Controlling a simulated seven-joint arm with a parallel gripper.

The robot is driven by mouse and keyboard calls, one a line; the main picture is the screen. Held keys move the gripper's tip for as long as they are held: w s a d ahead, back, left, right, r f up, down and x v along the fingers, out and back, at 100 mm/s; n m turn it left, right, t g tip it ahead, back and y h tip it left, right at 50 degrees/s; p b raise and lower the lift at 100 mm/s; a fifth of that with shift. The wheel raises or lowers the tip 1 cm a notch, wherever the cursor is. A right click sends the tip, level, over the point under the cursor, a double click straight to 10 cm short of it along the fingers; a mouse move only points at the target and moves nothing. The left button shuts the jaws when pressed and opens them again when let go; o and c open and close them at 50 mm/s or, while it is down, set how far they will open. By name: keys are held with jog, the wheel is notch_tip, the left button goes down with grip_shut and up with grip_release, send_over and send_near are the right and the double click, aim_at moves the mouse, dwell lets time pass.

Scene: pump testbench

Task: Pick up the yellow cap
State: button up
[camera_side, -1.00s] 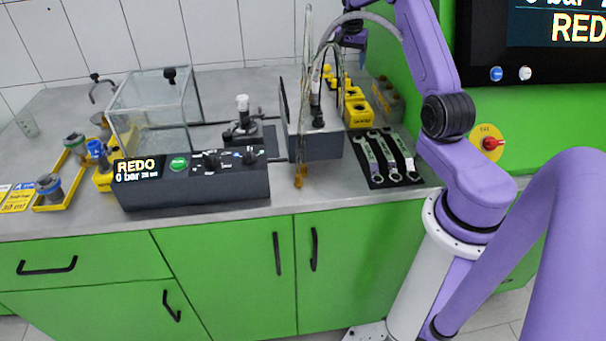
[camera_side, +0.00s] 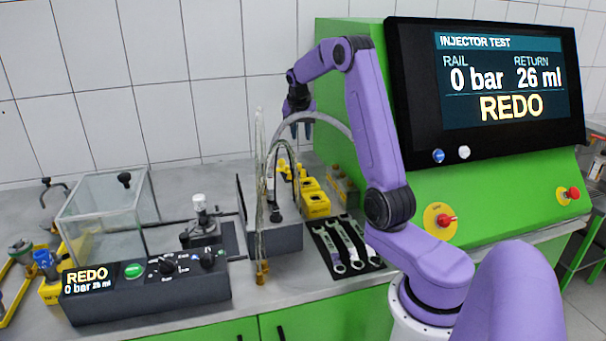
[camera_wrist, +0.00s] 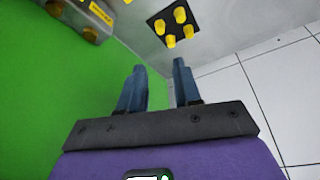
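Several yellow caps stand on a small dark plate (camera_wrist: 189,36) at the top of the wrist view. One yellow cap (camera_wrist: 181,15) is at the top of the group, and the others are close around it. In the side view, small yellow caps (camera_side: 283,166) show behind the clear hoses, partly hidden. My gripper (camera_wrist: 158,66) is open and empty, its two blue-grey fingers apart, with the caps beyond the right fingertip. In the side view, my gripper (camera_side: 301,128) hangs above and behind the caps, clear of the worktop.
A green cabinet (camera_side: 350,120) with a large screen (camera_side: 503,75) stands close on the right. Hoses (camera_side: 262,190) rise in front of the caps. Yellow blocks (camera_side: 315,200) and a mat with wrenches (camera_side: 345,245) lie nearby. A clear box (camera_side: 103,215) stands left.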

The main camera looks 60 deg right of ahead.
aim_at(303, 170)
jog(key=x, duration=1.6)
jog(key=shift+w+d+f, duration=0.1)
jog(key=shift+w+f, duration=0.05)
jog(key=shift+f, duration=0.2)
grip_shut()
